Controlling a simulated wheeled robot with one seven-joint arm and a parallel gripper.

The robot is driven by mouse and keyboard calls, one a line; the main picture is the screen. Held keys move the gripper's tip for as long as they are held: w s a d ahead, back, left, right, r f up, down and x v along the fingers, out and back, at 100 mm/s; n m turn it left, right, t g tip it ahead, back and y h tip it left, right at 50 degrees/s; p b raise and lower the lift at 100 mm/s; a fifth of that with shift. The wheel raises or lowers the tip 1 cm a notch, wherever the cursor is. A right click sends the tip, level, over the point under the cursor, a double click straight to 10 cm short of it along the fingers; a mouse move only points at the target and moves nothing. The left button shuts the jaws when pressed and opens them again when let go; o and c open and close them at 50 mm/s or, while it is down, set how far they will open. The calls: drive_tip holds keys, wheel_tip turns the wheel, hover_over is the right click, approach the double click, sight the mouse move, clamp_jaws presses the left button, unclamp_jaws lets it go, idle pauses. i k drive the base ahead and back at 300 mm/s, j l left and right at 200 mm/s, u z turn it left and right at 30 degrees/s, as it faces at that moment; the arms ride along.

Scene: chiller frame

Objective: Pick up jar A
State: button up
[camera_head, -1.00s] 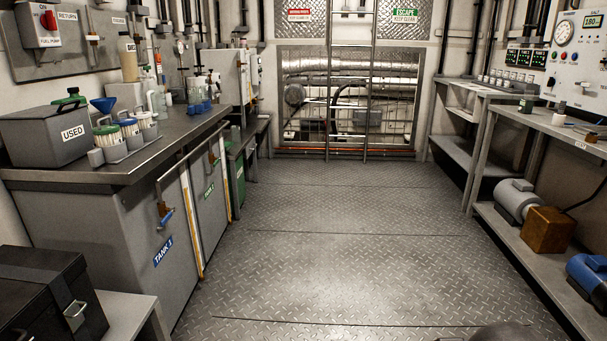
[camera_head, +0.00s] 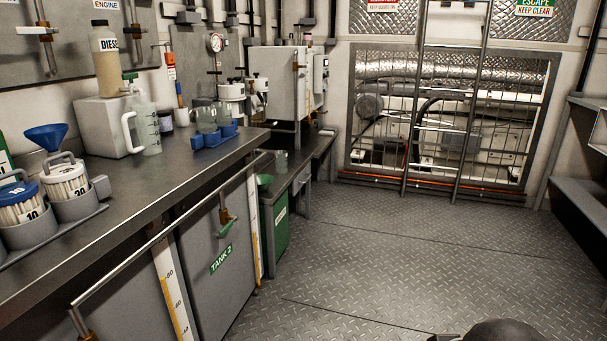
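Clear jars (camera_head: 209,118) stand in a blue holder (camera_head: 214,136) on the left counter, near its far end. A small clear vessel (camera_head: 281,161) stands on the lower bench beyond. I cannot read a letter on any of them, so I cannot tell which is jar A. A dark rounded part, seemingly of my arm, shows at the bottom edge right of the middle. My gripper's fingers are not visible.
The chequered floor (camera_head: 400,260) is clear. A shelf (camera_head: 585,205) stands at right.

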sight(281, 157)
drive_tip(key=i+l+u, duration=0.1)
drive_tip(key=i+u, duration=0.4)
drive_tip(key=i, duration=0.3)
drive_tip(key=i+l+u, duration=0.15)
drive_tip(key=u, duration=0.3)
drive_tip(key=i+l+u, duration=0.2)
drive_tip(key=u, duration=0.2)
drive_tip(key=i+l+u, duration=0.1)
drive_tip(key=i+l, duration=0.25)
drive_tip(key=l, duration=0.25)
drive_tip(key=i+l+u, duration=0.15)
drive_tip(key=l, duration=0.15)
drive_tip(key=i+l, duration=0.15)
drive_tip(key=l, duration=0.2)
drive_tip(key=i+l+u, duration=0.15)
drive_tip(key=l, duration=0.2)
drive_tip(key=i+l+u, duration=0.1)
drive_tip(key=l, duration=0.2)
drive_tip(key=i+l, duration=0.15)
drive_tip(key=l, duration=0.2)
drive_tip(key=i+l, duration=0.15)
drive_tip(key=l, duration=0.15)
